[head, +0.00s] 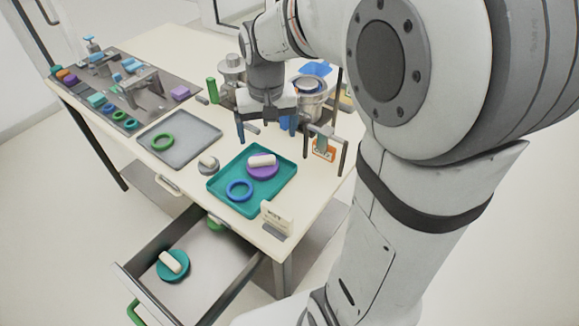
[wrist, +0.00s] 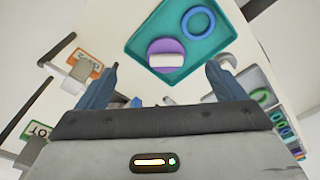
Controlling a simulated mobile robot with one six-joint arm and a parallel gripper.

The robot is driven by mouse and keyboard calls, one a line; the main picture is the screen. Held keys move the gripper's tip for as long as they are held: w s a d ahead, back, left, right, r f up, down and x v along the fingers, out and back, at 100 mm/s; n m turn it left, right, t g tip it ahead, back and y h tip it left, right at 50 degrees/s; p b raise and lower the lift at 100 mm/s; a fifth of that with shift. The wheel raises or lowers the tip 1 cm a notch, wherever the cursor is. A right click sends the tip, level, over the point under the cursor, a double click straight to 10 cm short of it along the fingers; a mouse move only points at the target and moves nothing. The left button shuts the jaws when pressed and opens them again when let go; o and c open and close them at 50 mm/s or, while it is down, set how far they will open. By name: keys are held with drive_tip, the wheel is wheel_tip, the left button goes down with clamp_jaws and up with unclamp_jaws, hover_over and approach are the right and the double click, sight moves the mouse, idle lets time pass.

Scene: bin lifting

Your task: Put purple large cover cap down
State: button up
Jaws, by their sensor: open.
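The purple large cover cap (head: 263,172), a purple disc with a white bar handle, lies in the teal tray (head: 225,197) on the table. It also shows in the wrist view (wrist: 166,47), ahead of and between my fingers. My gripper (head: 264,136) is open and empty, above the table just behind the tray. In the wrist view, the two blue fingers of my gripper (wrist: 162,83) are spread apart, with nothing between their tips. The cap and the gripper are apart.
A blue ring (head: 239,190) lies in the tray beside the cap. A grey tray (head: 180,148) with a green ring stands to the left. An open drawer (head: 215,262) holds a teal cap. Metal pots (head: 307,105) and a sign stand (head: 324,146) stand near my gripper.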

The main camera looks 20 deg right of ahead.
drive_tip(key=s+n+t, duration=0.1)
drive_tip(key=s+t, duration=0.1)
drive_tip(key=s, duration=1.2)
drive_tip(key=shift+s+d+r, duration=0.2)
drive_tip(key=shift+s+d, duration=0.15)
drive_tip(key=shift+s, duration=0.05)
